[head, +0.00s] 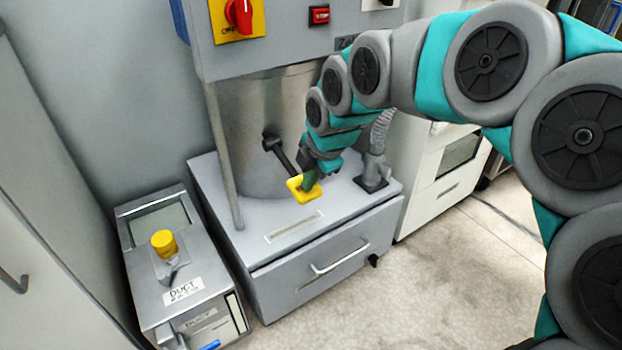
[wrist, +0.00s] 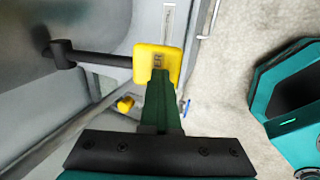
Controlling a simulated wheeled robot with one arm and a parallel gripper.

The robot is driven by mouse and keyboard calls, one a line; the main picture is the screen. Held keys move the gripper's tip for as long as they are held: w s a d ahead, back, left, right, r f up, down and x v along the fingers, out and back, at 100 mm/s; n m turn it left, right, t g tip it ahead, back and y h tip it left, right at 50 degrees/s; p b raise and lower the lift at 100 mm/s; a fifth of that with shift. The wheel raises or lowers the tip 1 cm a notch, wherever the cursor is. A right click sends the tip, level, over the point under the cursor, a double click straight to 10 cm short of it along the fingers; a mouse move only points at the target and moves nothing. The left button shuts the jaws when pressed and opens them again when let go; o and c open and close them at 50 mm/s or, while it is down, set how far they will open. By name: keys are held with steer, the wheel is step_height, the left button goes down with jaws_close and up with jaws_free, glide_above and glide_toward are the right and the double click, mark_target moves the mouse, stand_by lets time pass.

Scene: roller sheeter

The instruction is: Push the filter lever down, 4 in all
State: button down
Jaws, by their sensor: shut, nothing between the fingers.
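The filter lever is a black bar (head: 281,154) running from a pivot on the metal drum down to a yellow square end (head: 305,196). In the head view it slopes down to the right. My gripper (head: 306,180) is shut and empty, with its fingertips over the yellow end. In the wrist view the yellow end (wrist: 171,60) lies at the tips of my green gripper fingers (wrist: 159,78), and the black bar (wrist: 103,57) reaches left to its pivot. The fingers overlap the yellow end and seem to touch it; I cannot tell how firmly they press.
The grey cabinet (head: 330,246) with a drawer handle stands below the drum. A box labelled DUCT (head: 190,305) with a yellow knob (head: 164,243) stands at the left. A grey hose fitting (head: 374,170) is right of my gripper. Open floor (head: 440,280) lies at the front right.

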steer(key=v, duration=1.2)
steer(key=shift+w, duration=0.45)
steer(key=shift+a+r, duration=0.15)
steer(key=w+d+r+m+g+h+p, duration=0.1)
steer(key=w+d+r+m+p, duration=0.15)
steer(key=r, duration=0.25)
steer(key=w+a+r+n+g+h+p, duration=0.1)
steer(key=a+r+n+g+p, duration=0.1)
steer(key=a, duration=0.3)
steer(key=shift+w+a+r+g+h, duration=0.25)
steer(key=shift+w+r+g+h, duration=0.05)
steer(key=shift+w+r+g, duration=0.15)
steer(key=shift+f+n, duration=0.1)
steer(key=shift+n, duration=0.15)
step_height(320, 180, down, 14)
steer(key=shift+s+r, duration=0.1)
